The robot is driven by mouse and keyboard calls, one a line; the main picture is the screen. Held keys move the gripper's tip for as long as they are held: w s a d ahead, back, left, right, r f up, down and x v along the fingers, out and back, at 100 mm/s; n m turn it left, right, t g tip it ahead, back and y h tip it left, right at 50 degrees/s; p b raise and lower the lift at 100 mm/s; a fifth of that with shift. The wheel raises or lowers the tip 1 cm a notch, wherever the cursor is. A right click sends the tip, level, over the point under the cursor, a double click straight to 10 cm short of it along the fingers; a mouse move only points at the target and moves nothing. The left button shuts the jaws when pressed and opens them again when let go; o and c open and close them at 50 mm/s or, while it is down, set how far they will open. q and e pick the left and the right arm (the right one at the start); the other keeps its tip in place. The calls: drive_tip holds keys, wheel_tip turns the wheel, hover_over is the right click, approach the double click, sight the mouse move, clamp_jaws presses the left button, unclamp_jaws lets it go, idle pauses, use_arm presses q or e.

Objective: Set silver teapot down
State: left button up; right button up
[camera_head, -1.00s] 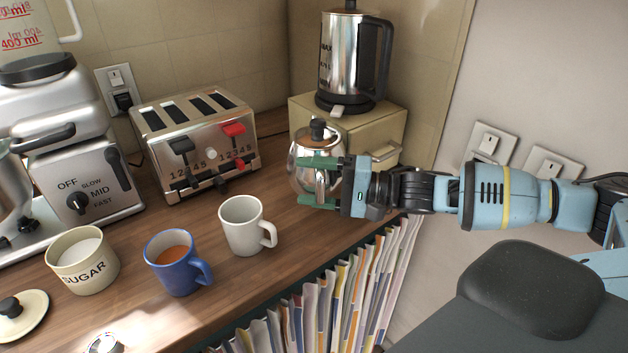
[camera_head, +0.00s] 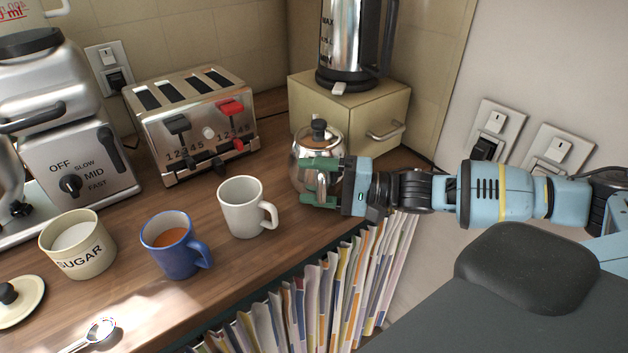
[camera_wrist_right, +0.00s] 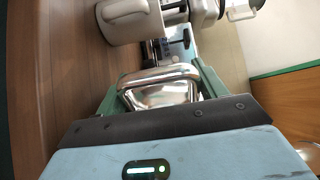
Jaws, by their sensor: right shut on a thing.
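The silver teapot (camera_head: 302,165), with a black-knobbed lid, is upright at the right end of the wooden counter, in front of the cream box. My right gripper (camera_head: 322,181) comes in from the right with its green fingers shut on the teapot's handle. In the right wrist view the shiny handle (camera_wrist_right: 160,88) lies between the fingers (camera_wrist_right: 160,85). The teapot's base is at or very near the counter top; I cannot tell whether it touches. My left gripper is not in view.
A white mug (camera_head: 241,208) stands just left of the teapot, with a blue mug (camera_head: 168,255) and sugar pot (camera_head: 77,250) further left. The toaster (camera_head: 195,125) is behind. The cream box (camera_head: 350,110) carries a kettle (camera_head: 350,45).

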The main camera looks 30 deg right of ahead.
idle(0.3)
drive_tip(key=shift+f, duration=0.55)
drive_tip(key=shift+f, duration=0.3)
idle(0.5)
drive_tip(key=o, duration=1.9)
drive_tip(key=shift+o, duration=0.9)
drive_tip(key=shift+f, duration=0.2)
drive_tip(key=shift+s, duration=0.1)
